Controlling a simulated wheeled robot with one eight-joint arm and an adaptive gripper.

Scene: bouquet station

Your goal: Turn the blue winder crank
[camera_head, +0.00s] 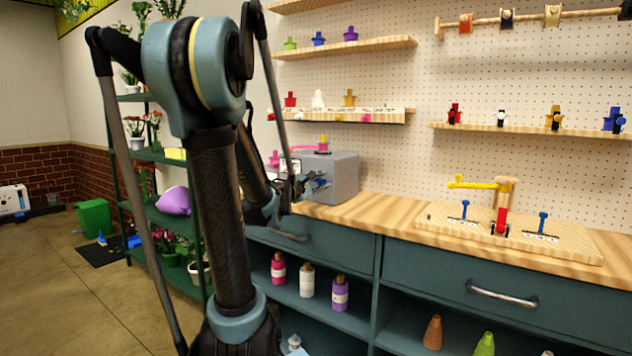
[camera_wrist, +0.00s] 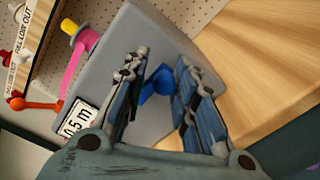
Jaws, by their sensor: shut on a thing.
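The blue winder crank (camera_wrist: 157,84) is on the side face of a grey winder box (camera_wrist: 128,28) in the wrist view. The grey box also stands on the left end of the wooden counter in the head view (camera_head: 343,172). My gripper (camera_wrist: 160,75) reaches the crank with one finger on each side of it. It is shut on the crank, though the contact is partly hidden by the fingers. In the head view my gripper (camera_head: 312,187) is small at the box's front face, and the crank is hard to make out there.
A pink arm with a yellow knob (camera_wrist: 70,27) and a white label reading about 0.5 m (camera_wrist: 76,119) are on the box. A wooden board with a yellow-armed device (camera_head: 503,205) lies to the right on the counter. Pegboard shelves (camera_head: 345,48) hang behind.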

